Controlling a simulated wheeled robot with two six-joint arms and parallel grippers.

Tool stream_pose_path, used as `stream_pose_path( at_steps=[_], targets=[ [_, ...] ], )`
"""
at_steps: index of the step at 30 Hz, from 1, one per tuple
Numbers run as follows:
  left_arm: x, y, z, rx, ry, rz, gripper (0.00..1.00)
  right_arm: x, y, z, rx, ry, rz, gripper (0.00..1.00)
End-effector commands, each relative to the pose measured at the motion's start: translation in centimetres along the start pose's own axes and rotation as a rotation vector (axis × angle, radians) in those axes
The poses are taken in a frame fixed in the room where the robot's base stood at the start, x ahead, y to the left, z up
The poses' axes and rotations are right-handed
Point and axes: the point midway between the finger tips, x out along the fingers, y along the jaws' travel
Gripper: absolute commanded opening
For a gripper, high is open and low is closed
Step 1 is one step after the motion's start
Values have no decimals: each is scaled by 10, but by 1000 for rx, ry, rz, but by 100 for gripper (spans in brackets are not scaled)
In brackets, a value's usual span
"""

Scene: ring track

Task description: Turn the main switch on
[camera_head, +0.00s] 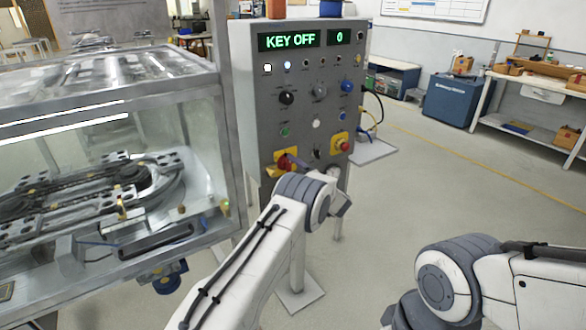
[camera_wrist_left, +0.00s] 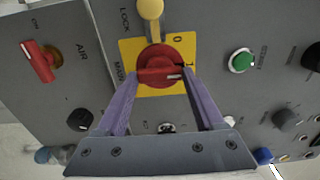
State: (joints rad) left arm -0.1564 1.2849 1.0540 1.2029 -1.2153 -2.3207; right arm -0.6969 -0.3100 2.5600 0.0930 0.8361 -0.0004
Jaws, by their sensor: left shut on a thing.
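The main switch (camera_wrist_left: 160,64) is a red rotary knob on a yellow plate (camera_wrist_left: 127,50) in the left wrist view. Its grip bar lies level in that picture, with its white mark at the right, near the "1" on the plate; the "0" is above. My left gripper (camera_wrist_left: 162,75) is shut on the knob, one purple finger at each end of the bar. In the head view the red switch (camera_head: 286,162) shows low on the grey panel (camera_head: 262,100), partly behind my left wrist. My right gripper is out of frame; only its arm shows at lower right.
The panel display (camera_head: 290,41) reads "KEY OFF" and "0". A red emergency stop (camera_head: 343,146) sits right of the switch. A red AIR handle (camera_wrist_left: 40,62) and a yellow lock piece (camera_wrist_left: 150,9) are close by. A glass-sided machine (camera_head: 110,150) stands left; open floor lies right.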

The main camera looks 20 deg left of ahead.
Motion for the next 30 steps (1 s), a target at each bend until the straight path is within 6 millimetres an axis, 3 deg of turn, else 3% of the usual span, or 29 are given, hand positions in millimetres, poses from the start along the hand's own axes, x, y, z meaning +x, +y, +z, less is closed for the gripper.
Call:
stream_pose_path(
  at_steps=[6,7,9,16,20,30],
  targets=[
    [-2,2,-2,6,4,2,14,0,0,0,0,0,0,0],
    [-2,2,-2,6,4,2,78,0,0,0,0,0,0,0],
    [-2,2,-1,5,4,2,100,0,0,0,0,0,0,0],
    [-1,1,0,3,1,1,100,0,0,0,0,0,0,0],
    [-10,1,-1,2,2,1,100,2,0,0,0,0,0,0],
    [-75,2,-1,4,6,1,100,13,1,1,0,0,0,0]
  ],
)
